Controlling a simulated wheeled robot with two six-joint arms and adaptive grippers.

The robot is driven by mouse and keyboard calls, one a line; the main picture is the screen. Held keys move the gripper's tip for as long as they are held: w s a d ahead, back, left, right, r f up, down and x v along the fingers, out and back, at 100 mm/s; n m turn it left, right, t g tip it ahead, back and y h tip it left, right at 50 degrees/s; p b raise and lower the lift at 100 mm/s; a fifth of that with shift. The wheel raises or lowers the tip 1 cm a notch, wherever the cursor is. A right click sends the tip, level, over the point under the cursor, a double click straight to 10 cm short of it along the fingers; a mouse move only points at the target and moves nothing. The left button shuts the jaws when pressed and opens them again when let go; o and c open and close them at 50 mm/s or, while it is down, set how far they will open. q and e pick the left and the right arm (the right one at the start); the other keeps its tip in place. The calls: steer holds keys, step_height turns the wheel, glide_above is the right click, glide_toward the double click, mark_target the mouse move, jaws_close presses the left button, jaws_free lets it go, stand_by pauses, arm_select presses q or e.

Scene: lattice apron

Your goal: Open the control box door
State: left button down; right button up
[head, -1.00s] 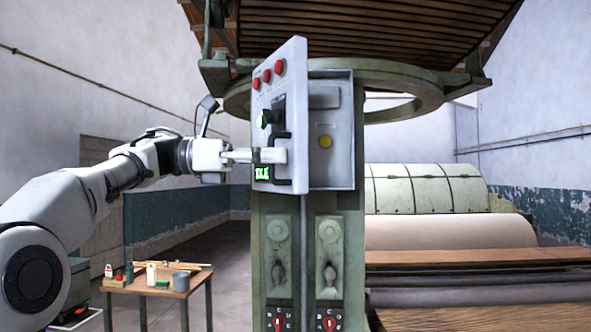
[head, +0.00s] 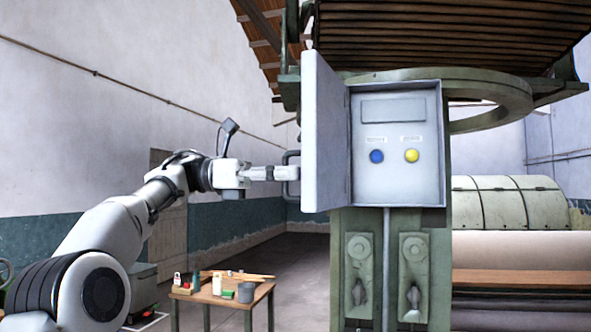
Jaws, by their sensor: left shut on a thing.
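The control box (head: 397,190) is a grey box on a green post in the head view. Its door (head: 325,135) is hinged on the box's left side and stands wide open, swung out toward me. Inside, a blue button (head: 376,156) and a yellow button (head: 411,155) show below a blank panel. My left gripper (head: 284,173) is shut on the door's dark handle (head: 290,158), on the door's outer left side. The door's front face with its red buttons is turned out of sight. My right gripper is not in view.
A small wooden table (head: 225,296) with bottles, a grey cup (head: 245,292) and sticks stands low behind my left arm. Large rollers (head: 520,250) are at the right. A slatted overhead structure (head: 450,35) hangs above the box.

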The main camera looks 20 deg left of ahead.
arm_select(q)
steer(key=shift+s+d+r, duration=0.1)
steer(key=shift+d+r, duration=0.05)
steer(key=shift+d, duration=0.1)
steer(key=shift+w+a, duration=0.2)
steer(key=shift+a, duration=0.2)
steer(key=c, duration=1.5)
jaws_free()
steer(key=shift+d, duration=0.1)
steer(key=shift+d+f, duration=0.1)
steer(key=shift+f, duration=0.1)
